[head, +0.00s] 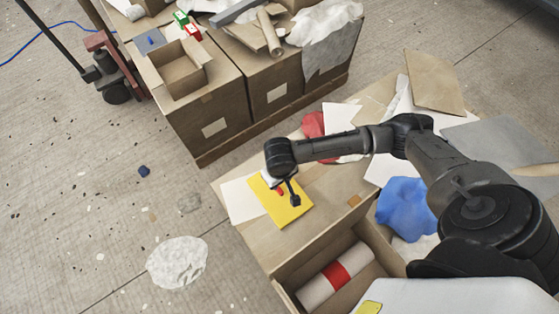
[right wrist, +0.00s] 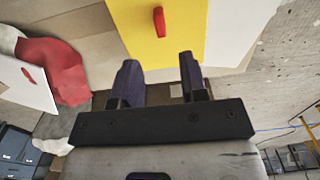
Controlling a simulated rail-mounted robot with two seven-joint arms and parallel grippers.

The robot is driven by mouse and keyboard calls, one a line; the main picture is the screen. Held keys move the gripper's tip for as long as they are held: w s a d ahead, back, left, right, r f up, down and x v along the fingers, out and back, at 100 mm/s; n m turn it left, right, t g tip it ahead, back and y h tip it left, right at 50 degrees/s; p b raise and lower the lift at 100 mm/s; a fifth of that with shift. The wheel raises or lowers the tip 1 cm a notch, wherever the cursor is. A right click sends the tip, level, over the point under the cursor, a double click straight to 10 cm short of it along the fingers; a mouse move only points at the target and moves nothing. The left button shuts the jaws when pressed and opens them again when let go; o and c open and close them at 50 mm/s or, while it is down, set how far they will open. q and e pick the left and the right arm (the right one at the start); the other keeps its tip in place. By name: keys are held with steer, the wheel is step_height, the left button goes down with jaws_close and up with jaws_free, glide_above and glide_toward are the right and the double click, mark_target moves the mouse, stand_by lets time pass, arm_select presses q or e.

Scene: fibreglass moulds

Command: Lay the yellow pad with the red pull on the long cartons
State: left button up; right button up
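The yellow pad (head: 290,216) lies flat on the near carton top (head: 325,190), partly over a white sheet. Its red pull (head: 280,191) is partly hidden by my right gripper (head: 286,189), which is over the pad. In the right wrist view the two dark fingers (right wrist: 158,72) are apart with nothing between them. The yellow pad (right wrist: 185,45) and upright red pull (right wrist: 159,22) lie beyond the fingertips. Whether a finger touches the pad is unclear. Larger cartons (head: 205,105) stand side by side at the back. My left gripper is not in view.
The back cartons carry a small open box (head: 182,73), a cardboard tube (head: 270,35) and crumpled white sheeting (head: 325,20). An open compartment (head: 375,240) holds a roll with a red band (head: 335,272). Blue cloth (head: 405,208) lies right of it. Floor at left is mostly clear.

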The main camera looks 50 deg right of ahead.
steer(key=shift+r+p, duration=0.35)
steer(key=shift+r, duration=0.8)
